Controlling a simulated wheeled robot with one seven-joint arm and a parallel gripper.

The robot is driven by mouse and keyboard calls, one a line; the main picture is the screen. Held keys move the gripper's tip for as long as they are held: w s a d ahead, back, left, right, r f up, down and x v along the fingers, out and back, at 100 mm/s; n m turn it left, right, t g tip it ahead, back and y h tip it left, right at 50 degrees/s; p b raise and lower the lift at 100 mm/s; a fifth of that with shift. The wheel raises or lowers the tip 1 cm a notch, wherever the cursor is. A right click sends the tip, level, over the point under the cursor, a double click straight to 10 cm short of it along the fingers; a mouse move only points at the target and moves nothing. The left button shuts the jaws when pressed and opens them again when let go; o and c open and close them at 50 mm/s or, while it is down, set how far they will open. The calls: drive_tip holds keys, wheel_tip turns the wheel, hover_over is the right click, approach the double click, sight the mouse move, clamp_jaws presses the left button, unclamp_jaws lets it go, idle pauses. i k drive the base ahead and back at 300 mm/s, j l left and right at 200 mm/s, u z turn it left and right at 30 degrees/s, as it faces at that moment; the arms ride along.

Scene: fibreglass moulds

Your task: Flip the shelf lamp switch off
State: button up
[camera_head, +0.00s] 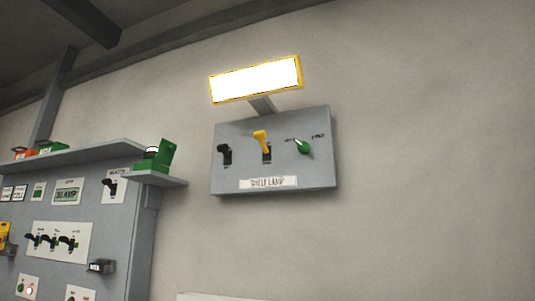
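The shelf lamp panel (318,172) is a grey box on the wall, with a white label (268,183) that reads as "SHELF LAMP". A yellow lever switch (261,141) sits in its middle, with its handle raised. A black lever (225,154) is on its left and a green knob (302,146) on its right. The lamp (255,79), a yellow-framed rectangle above the panel, is glowing bright white. My gripper is not in view.
At the left a grey cabinet (117,240) carries black levers (52,241), labels and buttons. A shelf (90,153) juts out above it, with green items (154,158) at its right end. The wall right of the panel is bare.

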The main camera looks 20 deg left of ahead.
sight(223, 148)
drive_tip(key=u, duration=0.65)
drive_tip(key=i+u, duration=0.25)
drive_tip(key=u, duration=0.2)
drive_tip(key=i+l+u, duration=0.15)
drive_tip(key=u, duration=0.3)
drive_tip(key=i+l+u, duration=0.25)
drive_tip(key=u, duration=0.25)
drive_tip(key=i+l, duration=0.2)
drive_tip(key=l, duration=0.15)
drive_tip(key=i+l+u, duration=0.15)
drive_tip(key=i+l, duration=0.2)
drive_tip(key=l, duration=0.3)
drive_tip(key=u, duration=0.05)
